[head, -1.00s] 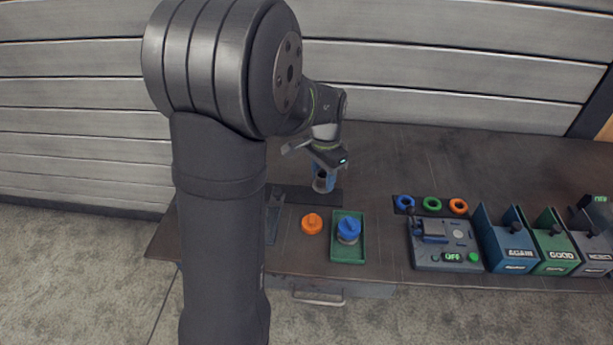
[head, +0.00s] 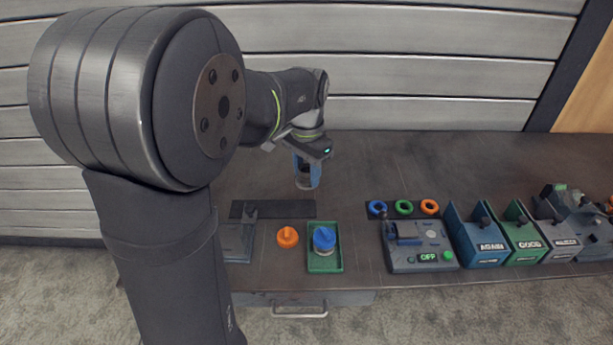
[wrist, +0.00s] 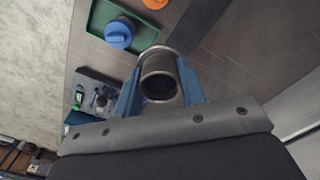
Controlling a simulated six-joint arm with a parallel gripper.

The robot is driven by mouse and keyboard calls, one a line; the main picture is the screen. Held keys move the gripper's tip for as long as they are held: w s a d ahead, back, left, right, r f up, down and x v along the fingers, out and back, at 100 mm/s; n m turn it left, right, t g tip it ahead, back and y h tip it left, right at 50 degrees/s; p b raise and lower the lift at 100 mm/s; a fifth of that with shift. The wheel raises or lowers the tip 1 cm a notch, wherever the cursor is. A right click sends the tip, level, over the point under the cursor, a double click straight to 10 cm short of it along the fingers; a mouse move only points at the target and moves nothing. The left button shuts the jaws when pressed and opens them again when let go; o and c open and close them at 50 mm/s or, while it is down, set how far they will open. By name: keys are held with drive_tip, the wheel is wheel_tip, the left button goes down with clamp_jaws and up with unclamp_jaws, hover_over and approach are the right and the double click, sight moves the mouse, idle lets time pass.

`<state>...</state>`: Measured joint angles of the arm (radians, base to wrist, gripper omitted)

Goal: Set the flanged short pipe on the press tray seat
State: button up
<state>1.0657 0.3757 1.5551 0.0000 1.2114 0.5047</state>
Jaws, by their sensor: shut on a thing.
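The flanged short pipe (head: 303,180) is a grey metal tube. My gripper (head: 308,170) is shut on it with its blue fingers and holds it in the air over the back part of the bench. In the wrist view the pipe's open round end (wrist: 158,80) shows between the fingers (wrist: 162,92). A green tray (head: 313,268) stands in front, apart from the pipe, with a blue-capped part (head: 324,240) in it. A grey fixture (head: 238,240) left of it is partly hidden by my arm. I cannot tell which of them bears the press tray seat.
An orange knobbed part (head: 287,237) lies left of the tray. A grey device (head: 418,262) marked OFF stands to the right, with blue, green and orange rings (head: 404,208) behind it. Labelled bins (head: 478,247) stand farther right. The bench behind the rings is clear.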

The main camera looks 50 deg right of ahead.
drive_tip(key=shift+r, duration=0.1)
drive_tip(key=w+a+f+n, duration=0.3)
drive_tip(key=w+a, duration=0.2)
drive_tip(key=w, duration=0.2)
drive_tip(key=w+a+f+n, duration=0.2)
drive_tip(key=w+a+f, duration=0.1)
drive_tip(key=w+a, duration=0.35)
drive_tip(key=shift+n, duration=0.5)
drive_tip(key=a+f, duration=0.1)
drive_tip(key=a, duration=0.1)
drive_tip(key=s+a+f, duration=0.1)
drive_tip(key=a+f, duration=0.1)
drive_tip(key=s+a+f, duration=0.1)
drive_tip(key=a+f, duration=0.1)
drive_tip(key=shift+s+f, duration=0.2)
drive_tip(key=shift+s+a+f, duration=0.2)
drive_tip(key=shift+a+f, duration=0.05)
drive_tip(key=shift+f, duration=0.1)
